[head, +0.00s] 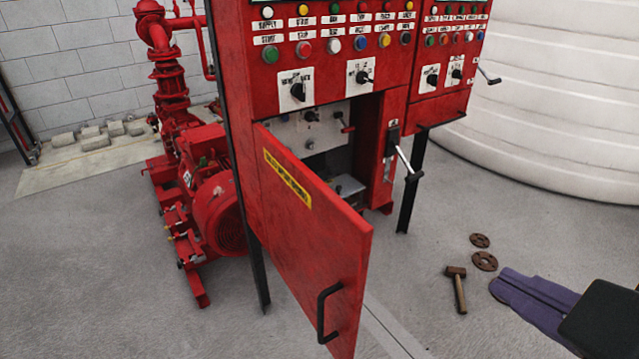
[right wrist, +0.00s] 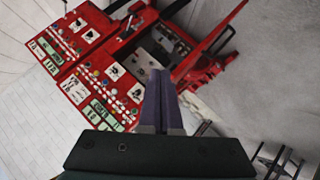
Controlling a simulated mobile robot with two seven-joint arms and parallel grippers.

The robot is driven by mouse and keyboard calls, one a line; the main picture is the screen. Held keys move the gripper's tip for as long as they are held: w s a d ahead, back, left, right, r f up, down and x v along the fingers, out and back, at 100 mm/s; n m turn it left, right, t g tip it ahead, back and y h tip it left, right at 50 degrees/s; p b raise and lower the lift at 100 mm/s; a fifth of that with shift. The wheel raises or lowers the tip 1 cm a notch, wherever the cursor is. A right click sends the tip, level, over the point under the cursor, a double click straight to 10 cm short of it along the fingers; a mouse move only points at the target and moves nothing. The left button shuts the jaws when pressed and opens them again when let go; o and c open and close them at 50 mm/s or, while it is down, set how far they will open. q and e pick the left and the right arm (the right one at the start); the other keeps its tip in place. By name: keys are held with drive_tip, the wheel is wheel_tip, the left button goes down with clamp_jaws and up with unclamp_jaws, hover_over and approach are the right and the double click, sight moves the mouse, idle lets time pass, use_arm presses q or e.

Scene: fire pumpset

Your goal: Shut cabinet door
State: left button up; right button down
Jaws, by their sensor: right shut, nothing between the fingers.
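The red cabinet (head: 235,120) stands in the middle of the head view, and its control panel also shows in the right wrist view (right wrist: 75,62). Its red door (head: 312,235) is hinged at the left and stands wide open toward me, with a yellow label and a black bar handle (head: 322,312) near its free edge. The opening shows a grey inner panel. My right gripper (head: 498,282), with purple fingers, is shut and empty at the lower right of the head view, apart from the door. Its fingers also show in the right wrist view (right wrist: 158,78). My left gripper is out of view.
A lever (head: 404,162) sticks out from the cabinet's right side. A hammer (head: 457,290) and rusty flanges (head: 484,261) lie on the floor near my right gripper. A red pump (head: 215,190) stands left; a white tank (head: 570,100) is back right. Floor between door and hammer is clear.

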drive_tip(key=w+a+f+n+t+y+b, duration=0.1)
drive_tip(key=a+f+n+t+b, duration=0.15)
drive_tip(key=f+b, duration=0.75)
drive_tip(key=w+a+f+n+t+y+b, duration=0.1)
drive_tip(key=w+a+f+n+t+b, duration=0.2)
drive_tip(key=f+b, duration=0.75)
drive_tip(key=n+t+y+b, duration=0.1)
drive_tip(key=n+y+b, duration=0.35)
drive_tip(key=b, duration=1.15)
hover_over(349, 327)
drive_tip(key=s, duration=0.3)
drive_tip(key=shift+n+h, duration=0.7)
drive_tip(key=shift+h, duration=0.05)
drive_tip(key=f, duration=0.7)
drive_tip(key=shift+a, duration=0.4)
